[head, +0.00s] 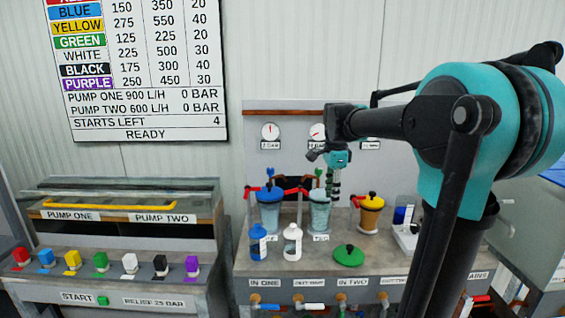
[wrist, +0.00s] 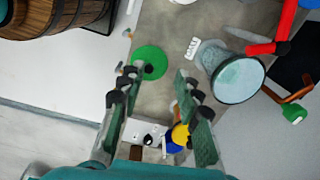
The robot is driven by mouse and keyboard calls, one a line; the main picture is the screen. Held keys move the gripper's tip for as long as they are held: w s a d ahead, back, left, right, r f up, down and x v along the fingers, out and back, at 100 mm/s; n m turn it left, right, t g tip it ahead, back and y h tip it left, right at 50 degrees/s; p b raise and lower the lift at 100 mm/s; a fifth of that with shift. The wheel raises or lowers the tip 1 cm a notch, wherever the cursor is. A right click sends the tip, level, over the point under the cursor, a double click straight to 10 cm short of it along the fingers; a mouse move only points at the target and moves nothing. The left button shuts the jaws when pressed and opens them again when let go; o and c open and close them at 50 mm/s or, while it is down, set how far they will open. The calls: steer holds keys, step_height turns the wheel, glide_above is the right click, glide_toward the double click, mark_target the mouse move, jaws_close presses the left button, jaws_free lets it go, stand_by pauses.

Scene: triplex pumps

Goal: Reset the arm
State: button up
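My arm reaches in from the right in the head view, with its teal and black links bent over the pump bench. My gripper (head: 335,186) hangs above the right bench, near the clear vessel marked as a pump inlet (head: 320,215). In the wrist view my gripper (wrist: 158,92) shows two fingers spread well apart, with nothing held between them. Beyond the fingertips a round green lid (wrist: 150,60) lies on the bench top; it also shows in the head view (head: 348,255). In the head view the arm hides part of the bench's right side.
On the bench stand a blue bottle (head: 257,244), a white bottle (head: 292,243), a blue-rimmed vessel (head: 269,212) and an orange, yellow-lidded vessel (head: 371,213). Red handles (head: 292,191) stick out near the vessels. A control desk (head: 105,268) with coloured knobs stands left. A board (head: 138,65) reads READY.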

steer(key=s+d+f+n+t, duration=0.1)
steer(key=s+f+n+t, duration=0.1)
steer(key=s+f+n, duration=0.6)
steer(key=s+d+f+n+t, duration=0.1)
steer(key=s+d+f+n, duration=0.1)
steer(key=s+f+n, duration=0.6)
steer(key=s+f, duration=0.4)
steer(key=f, duration=0.2)
steer(key=shift+s+d+f+t, duration=0.3)
steer(key=shift+t, duration=0.1)
